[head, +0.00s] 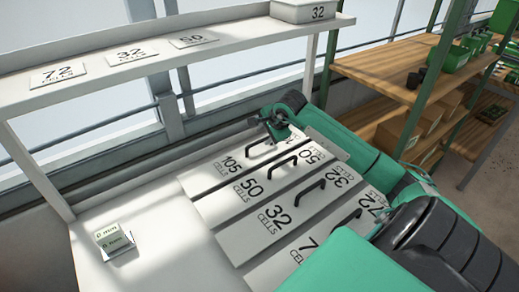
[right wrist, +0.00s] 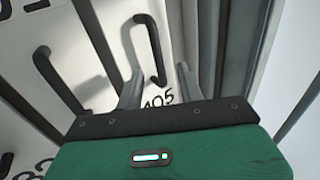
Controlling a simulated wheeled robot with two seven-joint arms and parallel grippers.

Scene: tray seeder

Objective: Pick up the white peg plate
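Several white plates with black bar handles lie side by side on the white bench, marked 105, 50, 32 and 72 cells. None is labelled as a peg plate. The 105 plate (head: 203,177) is the farthest back. My right gripper (head: 268,128) hovers over its far part, near its handle, which is partly hidden in the head view. In the right wrist view the two fingers (right wrist: 158,80) are apart and empty. The 105 plate's black handle (right wrist: 153,48) stands just beyond the fingertips, roughly between them. My left gripper is not in view.
Other handles stand close by, on the 50 plate (head: 229,200) and the 32 plate (head: 257,237).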

